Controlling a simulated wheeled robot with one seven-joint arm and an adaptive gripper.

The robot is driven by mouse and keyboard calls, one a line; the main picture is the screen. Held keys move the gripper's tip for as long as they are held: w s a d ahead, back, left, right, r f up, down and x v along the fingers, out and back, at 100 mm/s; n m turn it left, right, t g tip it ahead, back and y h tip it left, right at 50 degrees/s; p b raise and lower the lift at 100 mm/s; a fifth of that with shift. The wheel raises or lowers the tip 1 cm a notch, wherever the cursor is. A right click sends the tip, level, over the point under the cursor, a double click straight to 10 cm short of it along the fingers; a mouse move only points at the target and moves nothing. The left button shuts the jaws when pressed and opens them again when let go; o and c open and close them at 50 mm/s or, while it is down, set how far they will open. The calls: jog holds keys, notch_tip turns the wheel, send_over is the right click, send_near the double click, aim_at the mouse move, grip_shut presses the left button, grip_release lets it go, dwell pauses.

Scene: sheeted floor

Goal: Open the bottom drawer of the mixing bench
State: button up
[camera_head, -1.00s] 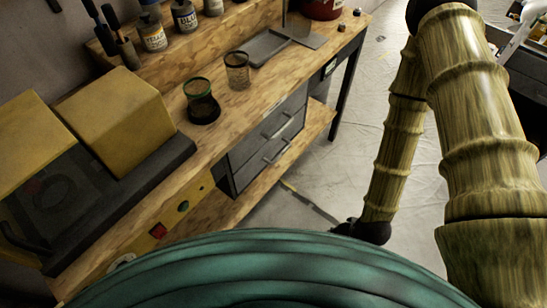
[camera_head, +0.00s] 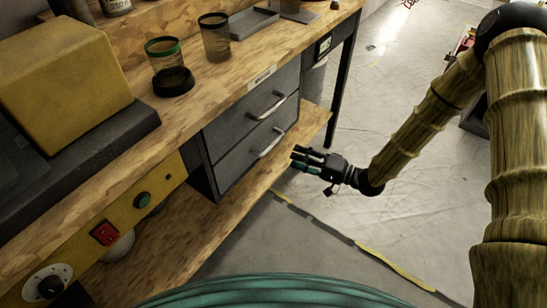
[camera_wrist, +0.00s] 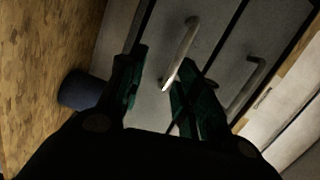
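The mixing bench (camera_head: 205,95) has a dark grey unit of two drawers under its wooden top. The bottom drawer (camera_head: 235,165) and the top drawer (camera_head: 230,125) both look closed. The bottom drawer has a silver bar handle (camera_head: 271,143). My gripper (camera_head: 295,157) is just to the right of that handle in the head view, pointing left toward the drawer fronts. In the wrist view, my gripper (camera_wrist: 158,75) has its dark green fingers apart. A bar handle (camera_wrist: 184,48) shows just beyond and between the fingertips. I cannot tell whether they touch it.
A wooden lower shelf (camera_head: 160,245) runs beneath the drawers. A dark bench leg (camera_head: 343,90) stands at the far end. Jars (camera_head: 214,38) and a yellow machine (camera_head: 65,80) stand on the top.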

aim_at(273, 143)
jog(key=w+a+r+g+y+b, duration=0.1)
jog(key=a, duration=0.2)
jog(key=w+a+n+g+y+b, duration=0.1)
jog(key=a+b, duration=0.1)
jog(key=w+a+r+g+y+b, duration=0.1)
jog(key=a+b, duration=0.1)
jog(key=a, duration=0.1)
jog(key=shift+w+a+r+n, duration=0.15)
jog(key=shift+a+r+n, duration=0.15)
jog(key=shift+r, duration=0.05)
dwell(0.4)
grip_shut()
